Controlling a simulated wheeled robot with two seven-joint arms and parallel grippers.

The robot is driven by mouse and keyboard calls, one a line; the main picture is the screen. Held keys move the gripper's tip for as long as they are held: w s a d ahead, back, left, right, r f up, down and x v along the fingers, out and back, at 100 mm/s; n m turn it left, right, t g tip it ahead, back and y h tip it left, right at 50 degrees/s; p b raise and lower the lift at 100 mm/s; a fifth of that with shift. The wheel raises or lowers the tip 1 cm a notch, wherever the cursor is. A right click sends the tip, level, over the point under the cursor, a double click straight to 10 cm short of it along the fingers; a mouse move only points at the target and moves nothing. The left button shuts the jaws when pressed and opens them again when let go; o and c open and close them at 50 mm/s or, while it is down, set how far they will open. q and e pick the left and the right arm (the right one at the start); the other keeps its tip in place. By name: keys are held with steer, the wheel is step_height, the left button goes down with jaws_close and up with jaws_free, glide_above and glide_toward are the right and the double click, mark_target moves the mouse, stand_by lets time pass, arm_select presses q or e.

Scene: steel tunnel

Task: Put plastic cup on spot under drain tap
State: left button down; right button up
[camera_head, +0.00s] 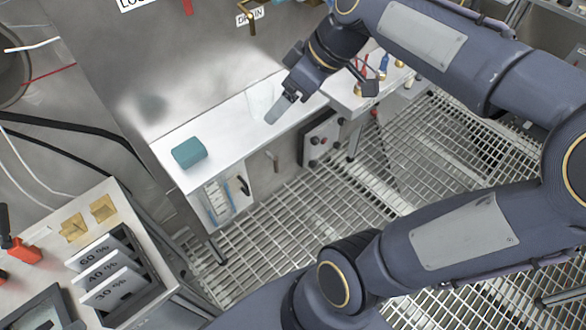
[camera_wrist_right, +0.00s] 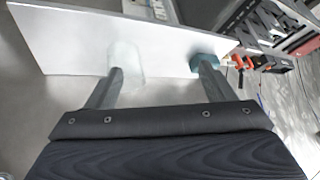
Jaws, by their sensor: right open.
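A translucent, pale plastic cup (camera_head: 262,98) stands on the white shelf against the steel wall. It also shows in the right wrist view (camera_wrist_right: 125,62), just past the tip of the left-hand finger and partly overlapped by it. My right gripper (camera_head: 281,85) is close beside the cup, with its fingers apart and nothing held. A brass drain tap (camera_head: 252,28) hangs on the wall under a label ending in "IN". I cannot make out a marked spot below it. My left gripper is not in view.
A teal block (camera_head: 189,152) lies on the left part of the white shelf (camera_head: 225,132). Small red and blue valves (camera_head: 384,62) stand right of my gripper. A panel with percentage cards (camera_head: 105,275) is at lower left. Grated floor lies below.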

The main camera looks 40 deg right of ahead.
steer(key=s+a+f+m, duration=0.7)
steer(key=s+f, duration=0.2)
steer(key=s, duration=0.2)
steer(key=shift+s+f+t+h, duration=0.15)
steer(key=shift+s+t+h, duration=0.15)
steer(key=shift+t+h, duration=0.1)
